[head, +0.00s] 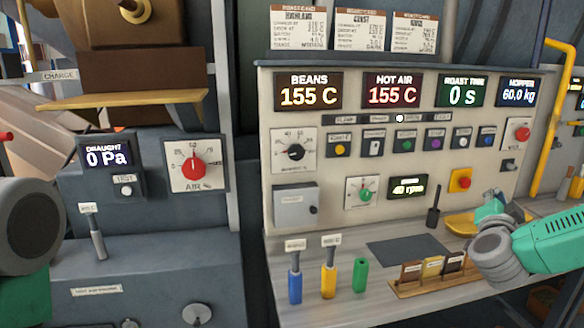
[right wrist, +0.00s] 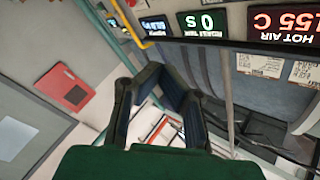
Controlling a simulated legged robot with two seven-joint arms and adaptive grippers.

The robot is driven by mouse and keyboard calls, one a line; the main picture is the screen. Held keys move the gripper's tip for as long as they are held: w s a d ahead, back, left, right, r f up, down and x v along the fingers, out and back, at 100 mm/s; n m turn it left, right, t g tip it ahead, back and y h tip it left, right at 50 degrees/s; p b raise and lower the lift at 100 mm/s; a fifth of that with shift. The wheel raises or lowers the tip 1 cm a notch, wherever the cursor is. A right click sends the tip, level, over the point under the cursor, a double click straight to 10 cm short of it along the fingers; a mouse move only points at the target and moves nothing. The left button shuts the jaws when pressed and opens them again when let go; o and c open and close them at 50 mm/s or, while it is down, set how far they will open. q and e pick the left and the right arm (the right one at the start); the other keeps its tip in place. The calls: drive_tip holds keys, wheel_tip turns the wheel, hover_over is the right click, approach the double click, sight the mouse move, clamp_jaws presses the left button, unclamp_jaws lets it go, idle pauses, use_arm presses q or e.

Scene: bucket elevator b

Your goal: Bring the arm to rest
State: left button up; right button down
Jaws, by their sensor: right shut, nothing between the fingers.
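My right arm, teal with grey rings, comes in from the right in the head view. Its gripper (head: 492,204) is small and partly hidden there, above the right end of the desk near a yellow tray (head: 459,223). In the right wrist view the dark fingers of the right gripper (right wrist: 163,75) come together at the tips, shut and empty. Part of my left arm, grey and green, shows at the left edge of the head view; its gripper is out of view.
The control panel (head: 340,104) stands behind the desk. Blue (head: 295,287), yellow (head: 328,280) and green (head: 360,275) holders stand at the desk's front, left of a wooden card rack (head: 408,289). A yellow pipe (head: 547,130) rises at right. A dark mat (head: 408,250) lies bare.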

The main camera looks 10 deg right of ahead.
drive_tip(key=s+a+f+n+y+b, duration=0.2)
drive_tip(key=a+f+n+y+b, duration=0.4)
drive_tip(key=a+f, duration=1.05)
drive_tip(key=s+a+f+n+g+y, duration=0.2)
drive_tip(key=s+a+f+n+y, duration=0.15)
drive_tip(key=f, duration=0.45)
drive_tip(key=s+a+f+n+g+y, duration=0.25)
drive_tip(key=s+f, duration=0.25)
drive_tip(key=f, duration=0.3)
use_arm(q)
wheel_tip(320, 180, down, 12)
drive_tip(key=b, duration=0.5)
drive_tip(key=shift+s+b, duration=0.15)
drive_tip(key=shift+b, duration=0.25)
use_arm(e)
drive_tip(key=s+a+f+n+g, duration=0.1)
drive_tip(key=s+f+g, duration=0.4)
drive_tip(key=s, duration=0.9)
drive_tip(key=s+a+f+n+g, duration=0.1)
drive_tip(key=s+f+n+g, duration=0.2)
drive_tip(key=s+f, duration=0.8)
drive_tip(key=s+g, duration=0.2)
drive_tip(key=s, duration=0.1)
drive_tip(key=shift+a+y, duration=0.25)
drive_tip(key=shift+y, duration=0.05)
use_arm(q)
drive_tip(key=shift+r, duration=0.1)
use_arm(e)
drive_tip(key=shift+w, duration=0.15)
